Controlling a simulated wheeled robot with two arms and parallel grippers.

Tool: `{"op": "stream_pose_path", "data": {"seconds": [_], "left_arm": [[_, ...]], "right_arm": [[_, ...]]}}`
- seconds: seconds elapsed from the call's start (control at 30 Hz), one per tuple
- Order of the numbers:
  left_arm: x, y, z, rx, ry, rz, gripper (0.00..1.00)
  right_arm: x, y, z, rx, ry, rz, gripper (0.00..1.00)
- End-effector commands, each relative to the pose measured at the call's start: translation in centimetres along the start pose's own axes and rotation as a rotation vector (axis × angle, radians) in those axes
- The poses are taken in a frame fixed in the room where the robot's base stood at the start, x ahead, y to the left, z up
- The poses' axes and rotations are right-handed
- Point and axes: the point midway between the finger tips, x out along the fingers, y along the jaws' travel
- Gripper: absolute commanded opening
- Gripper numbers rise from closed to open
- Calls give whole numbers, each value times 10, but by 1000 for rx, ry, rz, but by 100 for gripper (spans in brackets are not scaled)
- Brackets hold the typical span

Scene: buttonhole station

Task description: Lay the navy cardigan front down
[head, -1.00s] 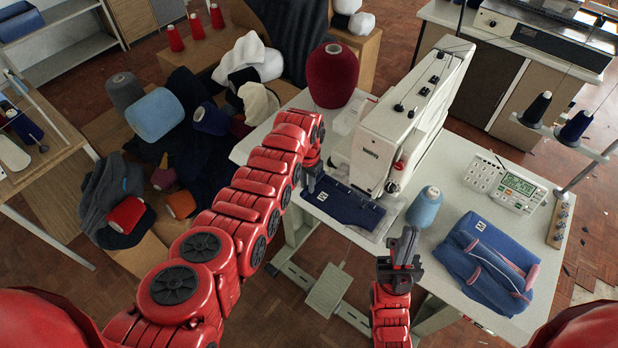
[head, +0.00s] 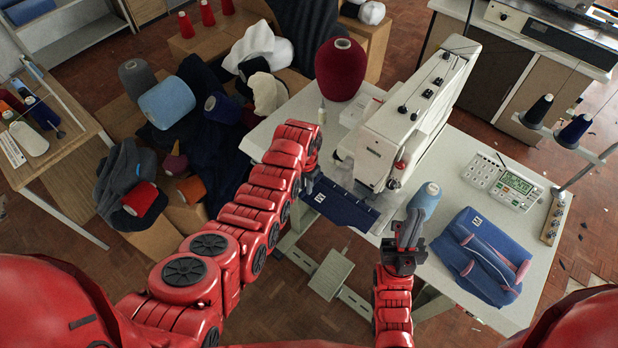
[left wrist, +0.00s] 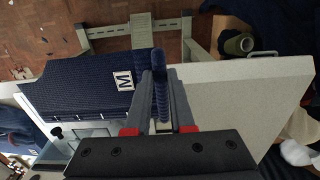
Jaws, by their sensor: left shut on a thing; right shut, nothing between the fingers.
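The navy cardigan front (head: 345,208) is a dark knit piece with a white M label, at the near edge of the white table below the sewing machine. It also shows in the left wrist view (left wrist: 70,88), spread out to the left of the fingers. My left gripper (head: 310,180) is shut on its left end; in the left wrist view a fold of navy knit stands between the fingertips (left wrist: 159,80). I cannot tell how much of the piece rests on the table. My right gripper (head: 410,232) is shut and empty, right of the piece, near the table's front edge.
The white sewing machine (head: 412,115) stands right behind the piece. A dark red cone (head: 341,70) stands at the back.

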Motion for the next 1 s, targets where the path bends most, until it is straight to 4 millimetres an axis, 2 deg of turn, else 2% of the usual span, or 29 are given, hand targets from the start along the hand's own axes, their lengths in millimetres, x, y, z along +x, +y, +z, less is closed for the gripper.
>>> {"op": "stream_pose_path", "data": {"seconds": [0.1,0.47,1.0], "left_arm": [[-3,-1,3,0,5,-2,0],[-1,0,4,0,4,-2,0],[-14,0,37,-1,3,-1,0]], "right_arm": [[5,0,-1,0,0,0,0],[4,0,-1,0,0,0,0],[2,0,0,0,0,0,0]]}}
